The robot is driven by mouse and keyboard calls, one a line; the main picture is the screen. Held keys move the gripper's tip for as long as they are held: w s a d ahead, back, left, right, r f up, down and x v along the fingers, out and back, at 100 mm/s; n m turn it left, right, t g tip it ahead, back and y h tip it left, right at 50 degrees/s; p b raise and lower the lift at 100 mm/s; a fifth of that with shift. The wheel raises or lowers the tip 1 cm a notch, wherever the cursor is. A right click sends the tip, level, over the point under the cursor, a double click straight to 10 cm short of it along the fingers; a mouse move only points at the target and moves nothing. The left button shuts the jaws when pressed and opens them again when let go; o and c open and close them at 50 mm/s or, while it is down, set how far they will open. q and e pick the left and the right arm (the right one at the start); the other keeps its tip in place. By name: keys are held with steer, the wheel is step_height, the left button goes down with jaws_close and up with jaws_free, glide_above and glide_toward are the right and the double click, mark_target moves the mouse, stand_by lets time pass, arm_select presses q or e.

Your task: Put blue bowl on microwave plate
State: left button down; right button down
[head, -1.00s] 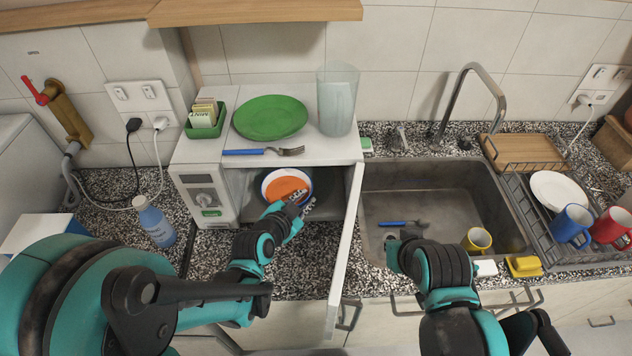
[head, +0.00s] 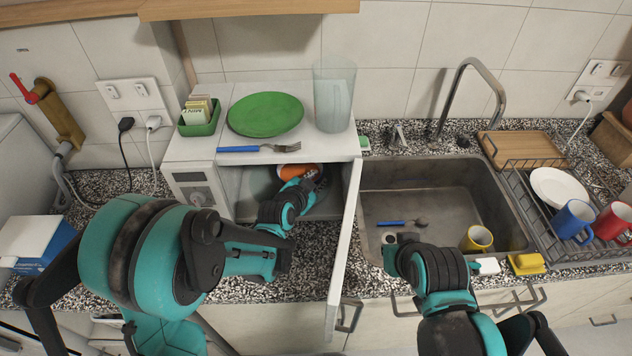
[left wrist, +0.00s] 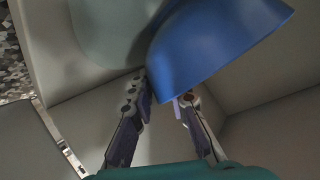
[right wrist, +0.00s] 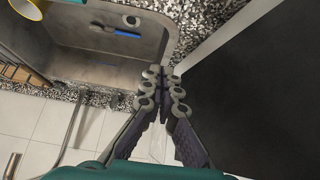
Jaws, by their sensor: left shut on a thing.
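The blue bowl (left wrist: 205,50) is tilted inside the microwave cavity. In the head view only its orange inside (head: 297,170) shows, partly hidden under the microwave top. My left gripper (head: 310,180) reaches through the open front; in the left wrist view its fingers (left wrist: 168,100) are shut on the bowl's edge. The microwave plate, a pale round disc (left wrist: 105,30), is beside and partly behind the bowl in that view; I cannot tell whether they touch. My right gripper (right wrist: 163,88) is shut and empty near the sink's front left corner.
The open microwave door (head: 345,250) stands between my arms. A green plate (head: 265,114), fork (head: 258,148) and clear jug (head: 334,95) are on the microwave (head: 190,150). The sink (head: 440,195) holds a spoon and yellow mug. A dish rack (head: 535,220) stands at right.

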arm_select(q)
steer(key=shift+r, duration=0.1)
steer(key=c, duration=1.5)
jaws_free()
steer(key=shift+o, duration=0.2)
steer(key=shift+s+r, duration=0.1)
steer(key=s+a+r+n+g+y+p, duration=0.1)
steer(key=s+a+r+n, duration=0.2)
steer(key=s+a, duration=0.4)
steer(key=s+a+r+n+g+y+p, duration=0.1)
steer(key=s+a+r+n+g+y, duration=0.1)
steer(key=s+a+n, duration=0.2)
steer(key=s+a+r+n+g+y+p, duration=0.1)
steer(key=s+a+r+n+y, duration=0.1)
steer(key=s+a, duration=0.7)
steer(key=s+r+n, duration=0.1)
steer(key=s, duration=0.5)
steer(key=shift+a+r+n, duration=0.35)
steer(key=shift+a+n, duration=0.05)
